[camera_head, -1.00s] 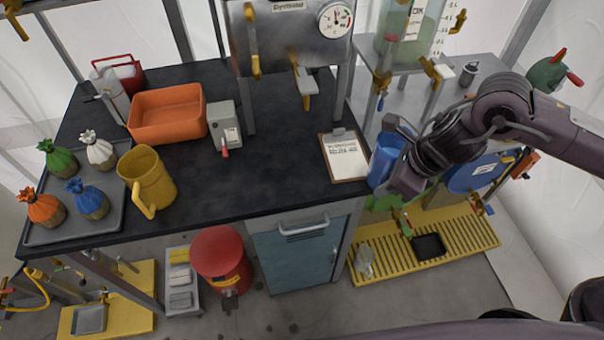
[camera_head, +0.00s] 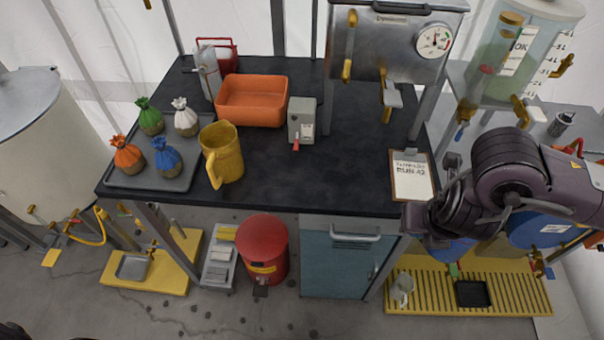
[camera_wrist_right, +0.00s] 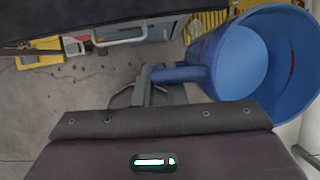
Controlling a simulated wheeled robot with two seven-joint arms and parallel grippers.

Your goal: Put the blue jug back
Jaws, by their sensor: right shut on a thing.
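The blue jug (camera_wrist_right: 262,60) shows large at the right of the right wrist view, its open mouth facing the camera. My right gripper (camera_wrist_right: 150,88) is shut on its handle (camera_wrist_right: 178,74). In the head view my right arm covers most of the jug, and only a patch of blue (camera_head: 456,250) shows below the wrist, beyond the bench's right front corner. The right gripper (camera_head: 434,240) is mostly hidden there too. My left gripper is not in view.
The dark bench (camera_head: 290,180) holds a yellow jug (camera_head: 222,152), an orange bin (camera_head: 252,100), a clipboard (camera_head: 411,176) and a tray (camera_head: 150,178) of tied sacks. A yellow grated platform (camera_head: 430,290) with a clear jug (camera_head: 402,288) lies below right.

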